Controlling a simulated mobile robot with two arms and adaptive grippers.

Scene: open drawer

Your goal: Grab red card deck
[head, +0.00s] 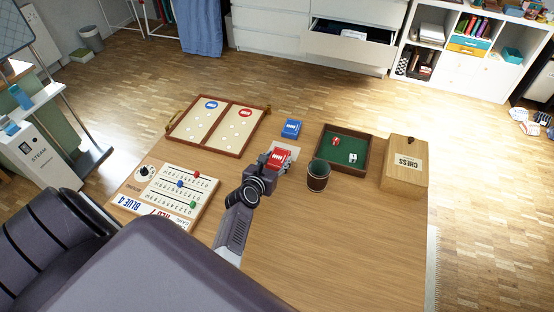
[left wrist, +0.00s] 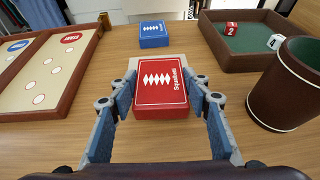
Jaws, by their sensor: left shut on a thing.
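The red card deck (head: 279,158) is on the wooden table, at a pale mat (head: 294,149). A blue card deck (head: 291,128) lies just behind. My right gripper is not in view.
A brown dice cup (head: 317,176) and a green-lined dice tray (head: 326,167) stand to the right, with a wooden chess box (head: 404,168) beyond. A game board (head: 182,140) and a scoreboard (head: 150,193) are at left. The table's front right is clear.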

